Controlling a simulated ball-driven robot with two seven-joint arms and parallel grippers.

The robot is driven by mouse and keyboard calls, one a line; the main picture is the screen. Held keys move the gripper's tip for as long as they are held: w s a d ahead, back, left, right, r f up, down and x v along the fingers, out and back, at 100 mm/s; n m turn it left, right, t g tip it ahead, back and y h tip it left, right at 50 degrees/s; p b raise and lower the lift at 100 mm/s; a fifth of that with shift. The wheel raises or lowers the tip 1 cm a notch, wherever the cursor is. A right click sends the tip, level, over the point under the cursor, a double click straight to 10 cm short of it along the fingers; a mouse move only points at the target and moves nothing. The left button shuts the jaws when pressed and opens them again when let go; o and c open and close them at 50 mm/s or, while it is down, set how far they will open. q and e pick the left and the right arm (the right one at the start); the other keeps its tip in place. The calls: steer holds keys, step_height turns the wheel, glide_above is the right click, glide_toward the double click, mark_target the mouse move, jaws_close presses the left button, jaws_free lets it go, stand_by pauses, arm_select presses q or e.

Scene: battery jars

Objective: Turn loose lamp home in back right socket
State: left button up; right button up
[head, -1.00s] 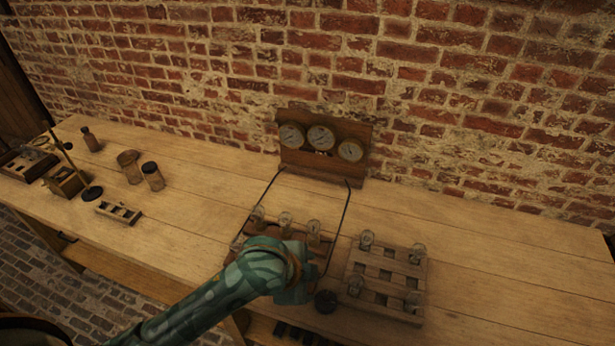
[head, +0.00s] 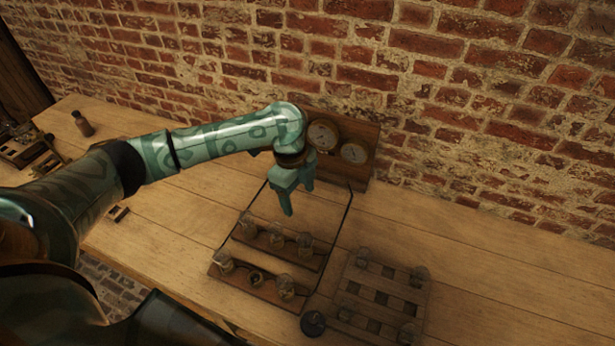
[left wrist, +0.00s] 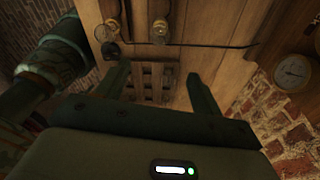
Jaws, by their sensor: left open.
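The lamp board (head: 262,256) has two wooden strips inside a wire loop. The back right lamp (head: 305,245), a clear glass bulb, stands in the right socket of the back strip; it also shows in the left wrist view (left wrist: 160,30). I cannot tell how deep it sits. Two more lamps stand on the back strip and two on the front strip, around an empty middle socket (head: 256,277). My left gripper (head: 298,203) is open and empty, pointing down above and behind the back strip, apart from the lamps. Its spread fingers show in the left wrist view (left wrist: 158,70).
A slotted wooden rack (head: 383,290) with bulbs at its corners stands to the right, with a black round piece (head: 312,323) beside it. A gauge panel (head: 365,135) stands behind, partly hidden by my left arm. The bench at far right is clear.

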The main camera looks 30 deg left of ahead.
mark_target(305, 234)
arm_select(q)
steer(key=f+b, duration=0.1)
steer(key=f, duration=0.3)
steer(key=d+f+b, duration=0.1)
steer(key=f, duration=0.4)
steer(key=f+b, duration=0.2)
steer(key=f, duration=0.3)
steer(key=shift+s+d+f, duration=0.2)
steer(key=shift+d+f, duration=0.05)
steer(key=shift+d, duration=0.1)
steer(key=shift+f, duration=0.7)
arm_select(e)
steer(key=shift+s+f, duration=0.35)
steer(key=shift+f, duration=0.4)
steer(key=shift+s+f, duration=0.3)
steer(key=shift+f, duration=0.5)
steer(key=shift+s+f, duration=0.35)
steer(key=shift+f, duration=0.4)
arm_select(q)
steer(key=c, duration=1.2)
arm_select(e)
steer(key=shift+s, duration=0.1)
arm_select(q)
steer(key=m+b, duration=0.1)
steer(key=m, duration=0.3)
steer(key=shift+d, duration=0.1)
steer(key=shift+m+g, duration=0.4)
steer(key=shift+m, duration=0.8)
arm_select(e)
steer(key=shift+f, duration=0.3)
